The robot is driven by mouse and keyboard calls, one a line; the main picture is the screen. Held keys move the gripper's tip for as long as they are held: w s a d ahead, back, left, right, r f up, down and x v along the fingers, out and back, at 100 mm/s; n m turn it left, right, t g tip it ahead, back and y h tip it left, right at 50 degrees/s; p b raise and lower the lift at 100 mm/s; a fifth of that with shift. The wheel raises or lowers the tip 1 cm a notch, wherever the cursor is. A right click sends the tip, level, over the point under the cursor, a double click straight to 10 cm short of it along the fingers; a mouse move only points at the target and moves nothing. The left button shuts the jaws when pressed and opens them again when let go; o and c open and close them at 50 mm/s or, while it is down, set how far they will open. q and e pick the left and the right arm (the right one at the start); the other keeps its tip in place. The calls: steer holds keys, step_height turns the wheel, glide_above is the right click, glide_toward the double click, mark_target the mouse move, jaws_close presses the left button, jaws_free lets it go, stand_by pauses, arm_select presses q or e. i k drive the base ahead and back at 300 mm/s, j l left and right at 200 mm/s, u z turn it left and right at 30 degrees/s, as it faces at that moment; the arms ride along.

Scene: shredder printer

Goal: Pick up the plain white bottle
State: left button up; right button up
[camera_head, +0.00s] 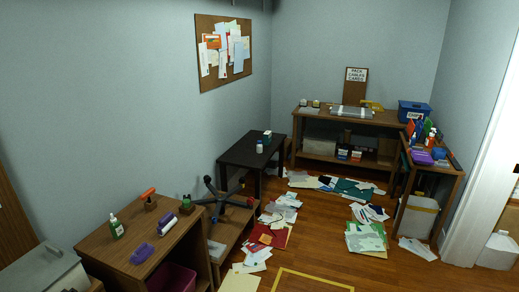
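A small white bottle (259,146) with a bluish top stands upright on the dark low table (240,152) by the left wall. A white item with purple (168,223) lies or leans on the near brown desk (120,238). A white bottle-like item (431,139) with an orange-red top stands on the right shelf. A larger white jug-like container (498,250) stands on the floor at the right edge. These are too small to tell which one is plain. Neither of my grippers shows in this view.
An overturned office chair (222,198) lies beside the desk. Papers (366,240) litter the wooden floor. A green bottle (116,227) and purple tray (142,253) are on the desk. A brown workbench (347,117) stands at the back. Bare floor shows at the bottom right.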

mark_target(258, 146)
steer(key=i+z, duration=0.25)
steer(key=i, duration=3.45)
steer(key=i+u, duration=0.1)
steer(key=i, duration=0.4)
steer(key=i+l+u, duration=0.15)
steer(key=i, duration=0.35)
steer(key=i+u, duration=0.1)
steer(key=i, duration=0.4)
